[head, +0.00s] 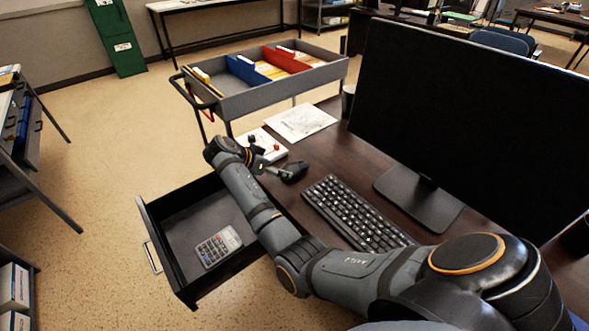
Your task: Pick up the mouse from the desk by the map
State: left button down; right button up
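My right arm reaches in from the lower right across the drawer and the desk's left edge. Its gripper (268,161) is low over the desk's left edge, and its fingers are too small and dark to tell open from shut. A small dark rounded object (295,170), which looks like the mouse, lies on the dark wooden desk (345,165) right at the fingers. I cannot tell whether they touch it. A printed sheet (300,122), possibly the map, lies flat behind it. My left gripper is not in view.
A black keyboard (355,214) and large monitor (470,120) stand to the right. A white item (272,151) lies behind the gripper. An open drawer (175,222) holds a calculator (218,246). A cart (265,98) with folders stands behind the desk.

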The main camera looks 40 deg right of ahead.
aim_at(287, 170)
jog(key=shift+w+d+f, duration=0.1)
jog(key=shift+d+f, duration=0.1)
jog(key=shift+f, duration=0.05)
jog(key=shift+d+f, duration=0.3)
jog(key=shift+d, duration=0.5)
jog(key=x, duration=0.2)
jog(key=shift+d+f, duration=0.2)
jog(key=shift+d, duration=0.15)
jog(key=shift+d+f, duration=0.25)
jog(key=shift+a, duration=0.1)
jog(key=shift+c, duration=0.6)
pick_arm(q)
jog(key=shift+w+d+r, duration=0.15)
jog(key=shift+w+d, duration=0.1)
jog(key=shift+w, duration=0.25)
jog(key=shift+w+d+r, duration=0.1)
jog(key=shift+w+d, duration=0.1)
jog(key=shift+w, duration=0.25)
pick_arm(e)
jog(key=c, duration=1.2)
